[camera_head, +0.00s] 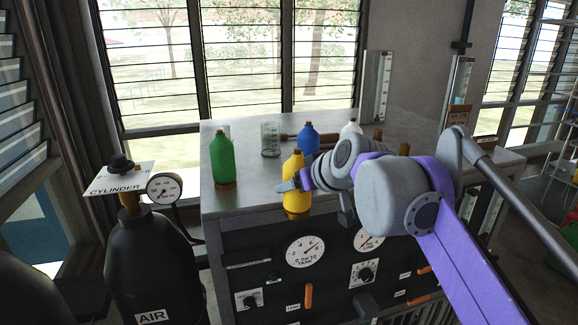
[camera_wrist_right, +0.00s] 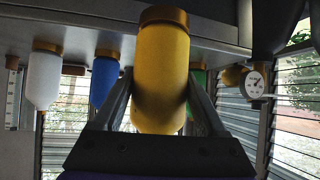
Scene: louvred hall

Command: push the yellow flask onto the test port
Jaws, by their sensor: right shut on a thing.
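The yellow flask (camera_head: 296,200) is upright at the front edge of the grey bench in the head view, its brass-coloured collar facing down. It also fills the middle of the inverted right wrist view (camera_wrist_right: 162,70). My right gripper (camera_head: 294,183) is shut on it, with a finger on each side of its body (camera_wrist_right: 160,95). The collar (camera_wrist_right: 163,17) is close to the bench top; I cannot tell whether it touches or sits on a port. No test port is clearly visible under the flask. My left gripper is not in view.
A green flask (camera_head: 222,160), blue flask (camera_head: 308,138) and white flask (camera_head: 350,128) stand on the bench (camera_head: 250,200). A glass beaker (camera_head: 270,139) is behind. A black cylinder (camera_head: 150,260) with a gauge (camera_head: 164,188) stands left. My arm hides the bench's right part.

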